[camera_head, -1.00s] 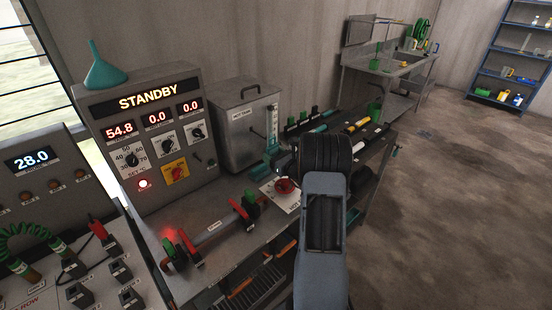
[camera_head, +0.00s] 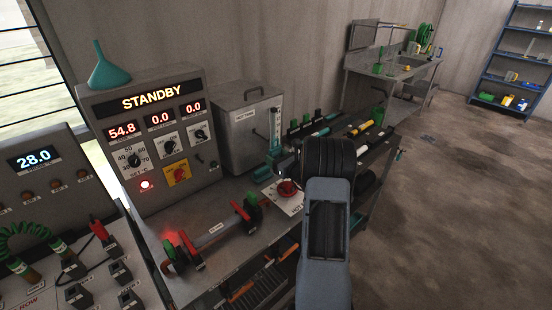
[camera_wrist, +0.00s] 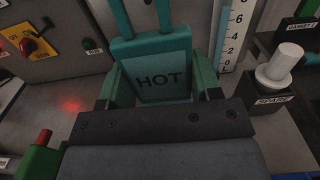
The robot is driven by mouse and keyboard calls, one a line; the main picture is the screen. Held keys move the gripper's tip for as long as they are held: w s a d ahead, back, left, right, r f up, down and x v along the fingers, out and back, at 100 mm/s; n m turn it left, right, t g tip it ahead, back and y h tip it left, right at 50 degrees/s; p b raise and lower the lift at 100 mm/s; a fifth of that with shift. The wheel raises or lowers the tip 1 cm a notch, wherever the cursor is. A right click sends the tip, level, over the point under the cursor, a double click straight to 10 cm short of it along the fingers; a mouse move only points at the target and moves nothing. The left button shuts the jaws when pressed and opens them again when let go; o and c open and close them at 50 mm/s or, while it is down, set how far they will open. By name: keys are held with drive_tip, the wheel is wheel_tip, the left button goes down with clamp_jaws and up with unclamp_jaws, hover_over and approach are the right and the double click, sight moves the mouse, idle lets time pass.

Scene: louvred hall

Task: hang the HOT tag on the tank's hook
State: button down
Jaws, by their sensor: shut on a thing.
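The HOT tag (camera_wrist: 160,62) is a teal plate with dark lettering and a strap or loop rising from its top. My gripper (camera_wrist: 160,88) is shut on it, one green finger at each side, in the wrist view. In the head view my gripper (camera_head: 277,166) is partly hidden by my dark wrist, in front of the tank. The tank (camera_head: 245,130) is a grey lidded box with a handle on top and a level gauge (camera_head: 275,125) on its right side. The gauge scale also shows in the wrist view (camera_wrist: 234,35), right of the tag. I cannot make out the hook.
The STANDBY panel (camera_head: 150,140) with a green funnel (camera_head: 107,68) on top stands left of the tank. A red knob (camera_head: 288,188) and a clamped bar (camera_head: 213,235) are on the bench in front. A white-topped SPARE post (camera_wrist: 282,68) stands right of the gauge.

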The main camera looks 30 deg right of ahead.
drive_tip(key=shift+w+a+b, duration=0.15)
drive_tip(key=shift+w+b, duration=0.35)
drive_tip(key=shift+w, duration=0.8)
drive_tip(key=shift+w+a+b, duration=0.2)
drive_tip(key=shift+w+b, duration=0.35)
drive_tip(key=shift+w, duration=0.7)
drive_tip(key=shift+w+a+b, duration=0.15)
drive_tip(key=shift+w+b, duration=0.35)
drive_tip(key=shift+w, duration=0.8)
drive_tip(key=shift+b, duration=0.4)
drive_tip(key=shift+f+b, duration=0.75)
drive_tip(key=shift+b, duration=0.15)
drive_tip(key=shift+c, duration=1.1)
unclamp_jaws()
drive_tip(key=shift+s, duration=0.1)
drive_tip(key=shift+s+d+b, duration=0.25)
drive_tip(key=shift+s+b, duration=0.2)
drive_tip(key=shift+s, duration=1.25)
drive_tip(key=shift+s+d+b, duration=0.2)
drive_tip(key=shift+s+b, duration=0.2)
drive_tip(key=shift+s, duration=1.3)
